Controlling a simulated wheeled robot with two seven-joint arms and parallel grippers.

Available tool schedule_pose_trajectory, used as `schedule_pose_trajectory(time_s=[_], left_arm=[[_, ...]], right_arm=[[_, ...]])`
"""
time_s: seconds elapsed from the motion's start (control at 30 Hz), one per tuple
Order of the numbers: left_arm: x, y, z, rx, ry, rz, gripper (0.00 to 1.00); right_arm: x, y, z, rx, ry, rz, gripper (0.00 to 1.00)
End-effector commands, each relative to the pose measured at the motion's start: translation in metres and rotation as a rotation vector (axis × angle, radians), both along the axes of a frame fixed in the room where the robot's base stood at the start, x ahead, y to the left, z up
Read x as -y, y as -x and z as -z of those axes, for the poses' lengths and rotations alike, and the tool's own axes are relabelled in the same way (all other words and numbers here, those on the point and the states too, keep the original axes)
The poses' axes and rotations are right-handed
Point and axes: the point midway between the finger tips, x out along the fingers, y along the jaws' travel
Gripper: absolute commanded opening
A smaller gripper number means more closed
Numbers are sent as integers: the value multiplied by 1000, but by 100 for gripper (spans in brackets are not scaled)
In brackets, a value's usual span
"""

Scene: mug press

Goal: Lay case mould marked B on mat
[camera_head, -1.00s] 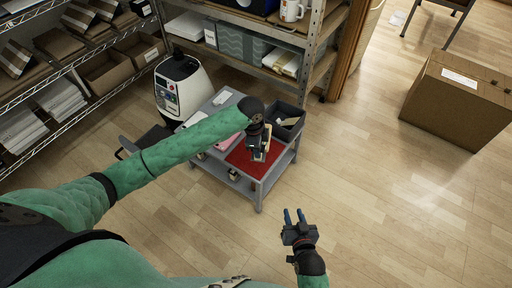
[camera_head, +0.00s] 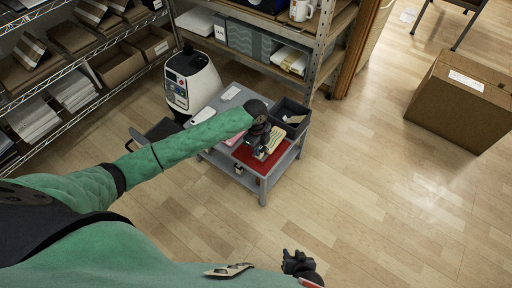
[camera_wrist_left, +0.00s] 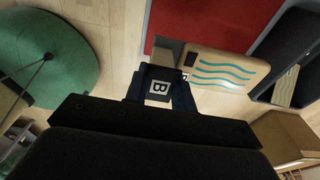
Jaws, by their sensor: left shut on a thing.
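The case mould is a cream plate with blue-green wavy lines (camera_wrist_left: 225,68); a black-and-white B tag (camera_wrist_left: 160,88) shows between the fingers. My left gripper (camera_wrist_left: 163,92) is shut on it. In the head view this gripper (camera_head: 260,148) is over the small grey trolley, and the mould's striped face (camera_head: 273,140) shows to its right. The red mat (camera_head: 249,157) lies on the trolley top, partly hidden by the gripper; it also shows in the left wrist view (camera_wrist_left: 190,18). I cannot tell whether the mould touches it. My right gripper (camera_head: 292,256) is low in the head view, open and empty, away from the trolley.
A dark bin (camera_head: 291,115) stands at the trolley's right rear, close to the mould. A pink item (camera_head: 233,139) lies left of the mat. A white-and-black machine (camera_head: 190,82) stands behind. Shelves line the back and left. A cardboard box (camera_head: 460,98) stands on open floor at right.

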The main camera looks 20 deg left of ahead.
Motion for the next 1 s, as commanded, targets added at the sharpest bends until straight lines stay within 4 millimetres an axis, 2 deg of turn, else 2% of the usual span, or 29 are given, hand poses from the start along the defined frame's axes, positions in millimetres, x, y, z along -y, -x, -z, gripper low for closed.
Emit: schedule_pose_trajectory(time_s=[0.2,0.33,0.53,0.8,1.0], left_arm=[[-21,-32,22,1,0,-2,0],[-27,-41,29,0,1,-1,0],[-29,-44,38,0,1,-1,0],[-29,-44,69,0,1,-1,0],[-30,-44,71,2,1,0,0]], right_arm=[[0,0,2,1,0,0,34],[0,0,2,2,-1,0,34],[-1,0,2,3,-2,0,34],[-1,0,3,2,-1,0,34],[-1,0,3,2,-1,1,34]])
